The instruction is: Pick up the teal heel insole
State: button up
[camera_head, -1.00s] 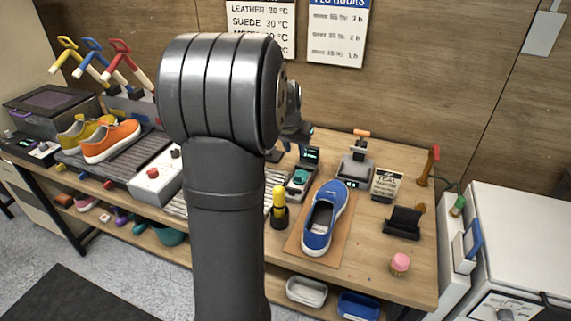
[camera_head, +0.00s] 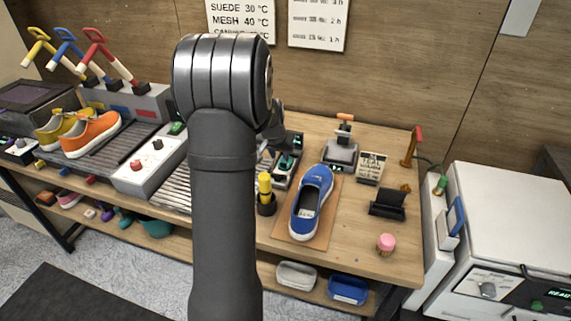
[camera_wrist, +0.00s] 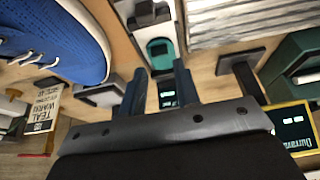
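A small teal piece, which looks like the heel insole (camera_wrist: 160,52), lies in a dark holder with a pale lower face in the wrist view. It also shows in the head view (camera_head: 287,160), on a small device on the bench right of my arm. My gripper (camera_wrist: 160,68) is open, its two dark fingers apart on either side of a lit display, with the teal piece just past their tips. In the head view my gripper is mostly hidden behind my arm.
A blue sneaker (camera_head: 311,200) stands on a brown mat right of the device. A yellow-topped tool (camera_head: 265,190) stands close in front. A scale-like device (camera_head: 340,152) and a sign (camera_head: 371,167) are behind. A white control box (camera_head: 150,160) lies left.

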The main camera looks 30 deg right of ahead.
aim_at(283, 164)
jog(key=shift+d+x, duration=0.2)
jog(key=shift+x, duration=2.9)
jog(key=shift+w+r, duration=0.1)
grip_shut()
